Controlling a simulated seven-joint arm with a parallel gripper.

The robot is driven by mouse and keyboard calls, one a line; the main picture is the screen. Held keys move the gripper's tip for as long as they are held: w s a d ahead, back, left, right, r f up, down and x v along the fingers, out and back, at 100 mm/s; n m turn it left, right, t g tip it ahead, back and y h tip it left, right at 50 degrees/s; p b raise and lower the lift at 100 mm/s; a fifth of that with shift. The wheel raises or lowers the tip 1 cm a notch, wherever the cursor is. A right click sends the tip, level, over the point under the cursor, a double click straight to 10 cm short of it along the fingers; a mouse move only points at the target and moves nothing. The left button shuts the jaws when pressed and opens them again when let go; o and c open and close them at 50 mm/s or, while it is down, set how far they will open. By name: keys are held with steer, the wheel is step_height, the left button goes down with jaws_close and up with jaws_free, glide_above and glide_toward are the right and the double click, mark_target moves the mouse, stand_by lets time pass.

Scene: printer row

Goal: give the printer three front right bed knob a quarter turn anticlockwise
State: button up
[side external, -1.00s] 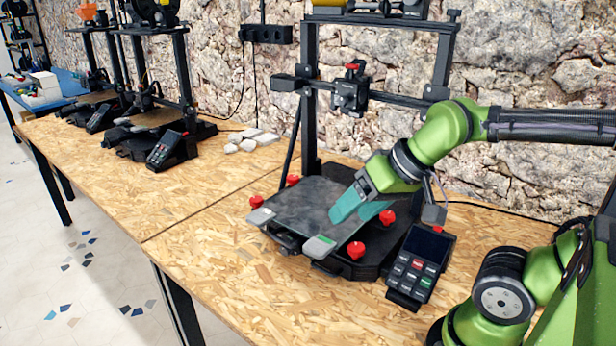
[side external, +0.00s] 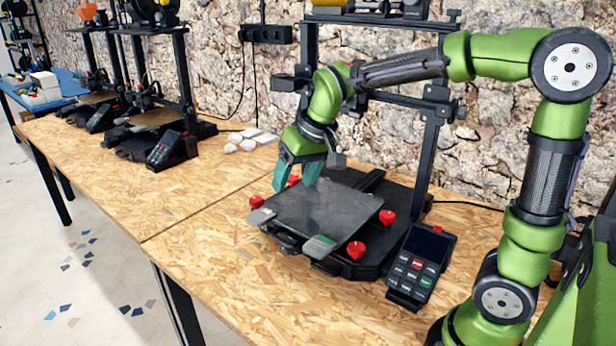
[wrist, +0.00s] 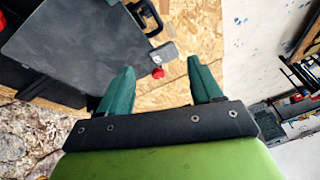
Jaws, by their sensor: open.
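Printer three, the nearest printer, has a dark grey bed plate (side external: 325,212) with red knobs at its corners. The front right knob (side external: 356,250) is at the near corner, beside a clip with a green patch, uncovered and untouched. My gripper (side external: 294,187) is open and empty above the left side of the bed, away from that knob. The front left knob (side external: 256,201) and the back left knob (side external: 293,180) are near the gripper. In the wrist view the fingers (wrist: 160,86) are apart, with the front left knob (wrist: 157,73) showing between them.
The back right knob (side external: 388,217) is on the right side of the bed. A control panel (side external: 420,262) stands right of the printer. The upright frame (side external: 432,130) rises behind the bed. Pale blocks (side external: 250,140) lie farther left. The wooden bench (side external: 190,260) is clear at the front left.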

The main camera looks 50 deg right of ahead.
steer(key=n+h, duration=0.1)
steer(key=h, duration=0.1)
glide_toward(257, 200)
steer(key=shift+y, duration=0.4)
steer(key=x, duration=0.8)
steer(key=shift+w+d, duration=0.1)
steer(key=shift+d, duration=0.3)
steer(key=n+y, duration=0.1)
steer(key=n, duration=0.3)
steer(key=shift+d+r+n, duration=0.1)
steer(key=shift+d+n, duration=0.05)
steer(key=shift+n, duration=0.15)
steer(key=n+y, duration=0.2)
steer(key=n, duration=0.2)
steer(key=shift+d+g, duration=0.1)
steer(key=shift+g, duration=0.3)
